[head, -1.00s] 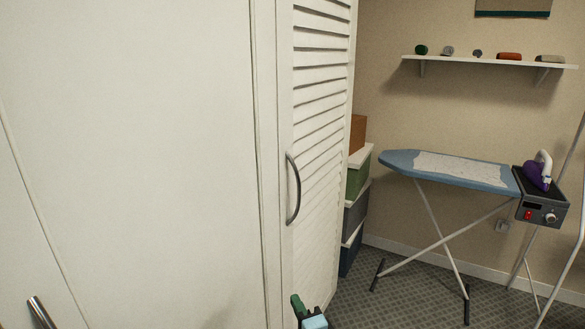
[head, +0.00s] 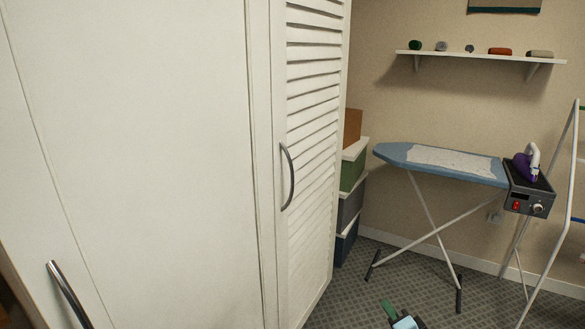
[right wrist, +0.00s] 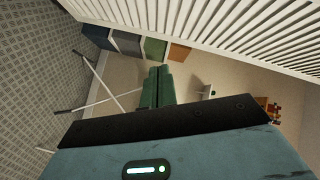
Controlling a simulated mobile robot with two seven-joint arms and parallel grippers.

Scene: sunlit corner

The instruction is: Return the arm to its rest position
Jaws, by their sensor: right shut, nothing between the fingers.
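My right gripper (head: 388,306) shows at the bottom edge of the head view, over the patterned floor and to the right of the louvred door (head: 312,150). In the right wrist view its two green fingers (right wrist: 157,84) are together, with nothing between them. Most of the right arm is below the head picture. The louvred door has a curved metal handle (head: 288,176), and the gripper is apart from it. My left gripper is not in view.
A blue ironing board (head: 395,153) with a purple iron (head: 524,168) at its right end stands to the right. Stacked boxes (head: 350,205) are beside the door. A wall shelf (head: 480,57) holds small items. A drying rack (head: 550,210) is at the right edge. Carpet (head: 350,300) shows between.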

